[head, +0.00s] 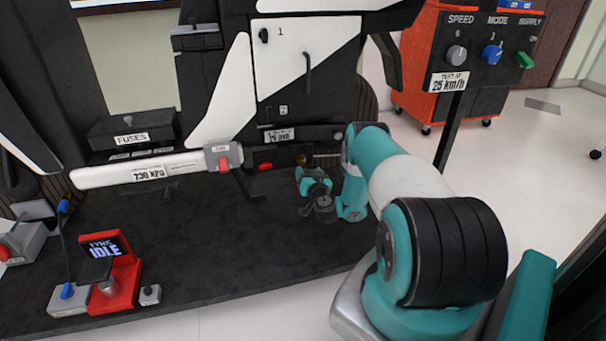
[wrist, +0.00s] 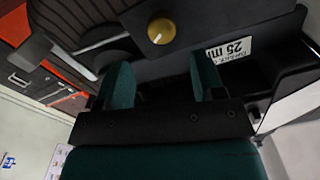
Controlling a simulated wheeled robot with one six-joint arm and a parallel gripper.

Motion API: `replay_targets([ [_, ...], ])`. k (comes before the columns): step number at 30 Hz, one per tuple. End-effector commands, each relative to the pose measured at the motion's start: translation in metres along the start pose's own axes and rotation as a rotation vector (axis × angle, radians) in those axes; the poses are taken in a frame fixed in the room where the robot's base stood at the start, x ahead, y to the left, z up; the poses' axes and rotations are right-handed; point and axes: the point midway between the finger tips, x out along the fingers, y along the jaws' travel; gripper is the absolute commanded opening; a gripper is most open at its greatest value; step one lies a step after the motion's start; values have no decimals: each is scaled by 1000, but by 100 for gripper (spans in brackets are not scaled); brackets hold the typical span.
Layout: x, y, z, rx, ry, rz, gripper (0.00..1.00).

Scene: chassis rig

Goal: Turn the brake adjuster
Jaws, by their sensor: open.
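The brake adjuster is a round brass-yellow knob (wrist: 161,30) with a pale mark on its face. In the wrist view it sits ahead of my gripper (wrist: 161,76), roughly in line with the gap between the fingers and apart from them. The two teal fingers are spread with nothing between them. In the head view the knob (head: 301,160) shows small and partly hidden, just above my gripper (head: 309,178). A white label reading 25 mm (wrist: 238,50) is right of the knob in the wrist view.
A white bar marked 230 kPa (head: 150,171) with a red-levered clamp (head: 224,158) lies left of my gripper. A red stand with a screen reading IDLE (head: 108,260) is at lower left. A control panel (head: 485,60) stands at upper right. The dark platform (head: 220,250) has bare room in front.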

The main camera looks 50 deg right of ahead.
Motion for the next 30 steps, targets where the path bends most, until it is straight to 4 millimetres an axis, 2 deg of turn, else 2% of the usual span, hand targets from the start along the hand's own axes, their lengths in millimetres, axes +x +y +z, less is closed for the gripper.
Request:
replay_targets([
  [1, 2, 2, 7, 0, 1, -1, 63],
  [11, 8, 0, 6, 0, 1, -1, 63],
  [13, 13, -4, 0, -3, 1, -6, 63],
  [30, 58, -4, 1, -3, -1, -7, 63],
])
